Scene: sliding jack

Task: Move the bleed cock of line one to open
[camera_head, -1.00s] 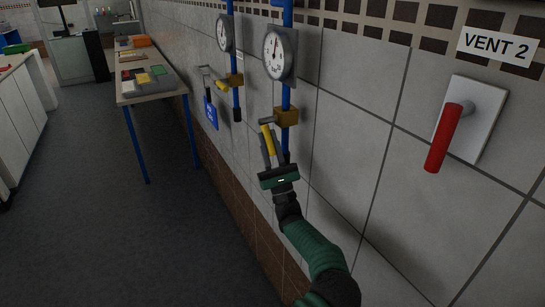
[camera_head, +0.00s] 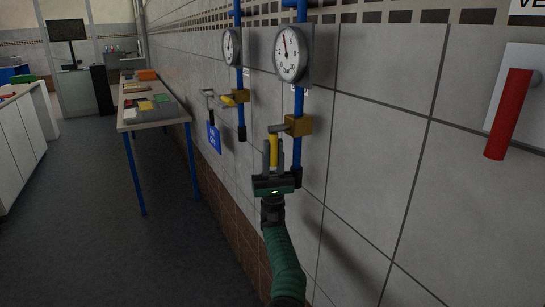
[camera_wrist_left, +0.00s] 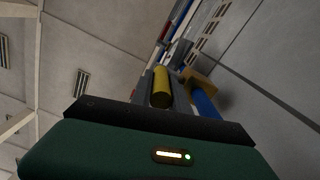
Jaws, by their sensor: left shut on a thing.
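The nearer bleed cock has a brass-coloured body (camera_head: 299,125) on a blue pipe (camera_head: 298,104) under a round gauge (camera_head: 290,54). Its yellow handle (camera_head: 273,150) hangs downward from a short grey arm. My left gripper (camera_head: 273,146) comes from below and is shut on this handle, one finger on each side. In the left wrist view, the yellow handle (camera_wrist_left: 161,88) stands between the fingers, with the brass body (camera_wrist_left: 200,84) beside it. A second, farther cock has a yellow handle (camera_head: 236,98) pointing sideways. I cannot read any line number. My right gripper is out of view.
A blue tag (camera_head: 214,138) hangs near the farther cock. A red handle (camera_head: 508,115) on a white plate is at the right. A table with blue legs (camera_head: 155,115) stands along the wall at the left. The floor left of my arm is clear.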

